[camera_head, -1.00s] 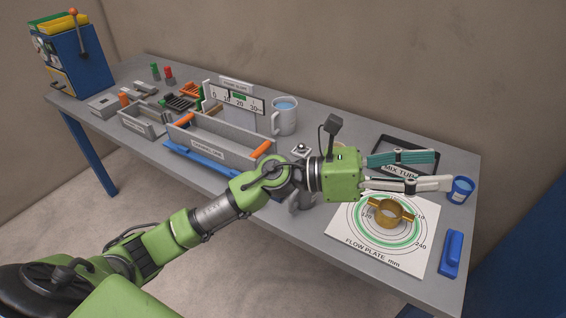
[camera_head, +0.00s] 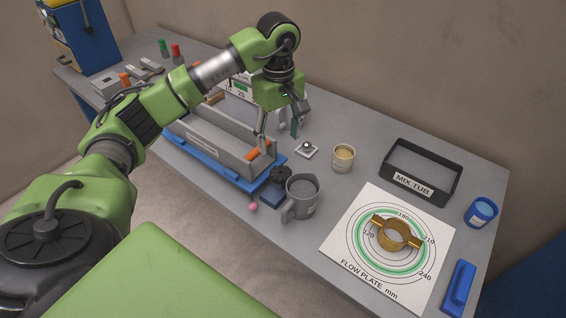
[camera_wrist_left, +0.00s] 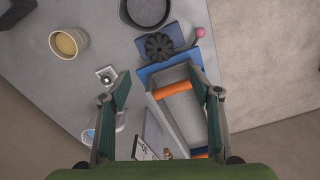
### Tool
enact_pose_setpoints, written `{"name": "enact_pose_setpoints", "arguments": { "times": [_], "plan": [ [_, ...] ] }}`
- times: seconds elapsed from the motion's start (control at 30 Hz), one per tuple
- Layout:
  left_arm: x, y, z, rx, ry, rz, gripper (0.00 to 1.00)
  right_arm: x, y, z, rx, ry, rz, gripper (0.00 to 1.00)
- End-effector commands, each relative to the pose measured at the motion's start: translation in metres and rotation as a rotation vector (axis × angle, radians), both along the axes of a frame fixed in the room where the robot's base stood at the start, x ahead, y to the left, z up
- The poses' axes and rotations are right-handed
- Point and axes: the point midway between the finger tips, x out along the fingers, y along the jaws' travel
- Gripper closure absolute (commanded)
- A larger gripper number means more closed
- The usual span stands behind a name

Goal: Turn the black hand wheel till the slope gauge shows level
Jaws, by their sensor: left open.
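The black hand wheel (camera_head: 280,174) is at the near right end of the grey trough, beside the grey mug. In the left wrist view the lobed wheel (camera_wrist_left: 159,46) shows beyond the fingertips. My left gripper (camera_head: 279,135) is open and empty, pointing down above the trough's right end, apart from the wheel. The wrist view shows its fingers (camera_wrist_left: 160,84) spread on either side of the trough's end. The slope gauge (camera_head: 240,87), a white scale board with a green zone, is partly hidden behind my arm; its pointer cannot be read. My right gripper is not in view.
The grey trough (camera_head: 203,144) with orange end pieces sits on a blue base. A grey mug (camera_head: 302,196), a tan-filled cup (camera_head: 343,158) and a small white square piece (camera_head: 306,150) stand close by. The flow plate (camera_head: 345,248) and black mix tub (camera_head: 447,190) are farther right.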

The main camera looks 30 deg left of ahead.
Motion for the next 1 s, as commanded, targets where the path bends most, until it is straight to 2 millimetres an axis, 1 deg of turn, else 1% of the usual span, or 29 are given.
{"name": "enact_pose_setpoints", "arguments": {
  "times": [0.03, 0.1, 0.2, 0.23, 0.33, 0.5, 0.6, 0.73, 0.97, 1.0],
  "plan": [
    [-0.002, 0.000, -0.009, 0.000, 0.007, 0.000, 0.42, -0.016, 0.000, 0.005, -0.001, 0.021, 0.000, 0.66],
    [-0.002, 0.000, -0.023, -0.001, 0.007, 0.000, 0.42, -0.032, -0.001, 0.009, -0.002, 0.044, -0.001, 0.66],
    [-0.002, -0.001, -0.045, -0.002, 0.007, 0.001, 0.42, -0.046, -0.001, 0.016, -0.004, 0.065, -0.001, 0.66],
    [-0.002, -0.001, -0.052, -0.004, 0.007, 0.000, 0.42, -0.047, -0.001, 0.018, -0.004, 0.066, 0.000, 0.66],
    [-0.002, -0.002, -0.073, -0.004, 0.006, 0.000, 0.42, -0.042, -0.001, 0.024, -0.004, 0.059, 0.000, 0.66],
    [-0.001, -0.002, -0.100, -0.004, 0.003, 0.000, 0.42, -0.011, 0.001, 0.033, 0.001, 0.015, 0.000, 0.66],
    [-0.001, -0.002, -0.109, -0.005, 0.002, 0.000, 0.42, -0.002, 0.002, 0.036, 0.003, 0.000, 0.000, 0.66],
    [-0.001, -0.001, -0.116, -0.003, 0.001, 0.000, 0.42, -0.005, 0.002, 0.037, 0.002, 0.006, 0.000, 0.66],
    [0.000, -0.001, -0.117, -0.003, 0.000, 0.000, 0.42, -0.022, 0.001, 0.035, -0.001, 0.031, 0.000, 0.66],
    [0.000, -0.001, -0.117, -0.003, 0.000, 0.000, 0.45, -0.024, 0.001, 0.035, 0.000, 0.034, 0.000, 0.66]
  ]
}}
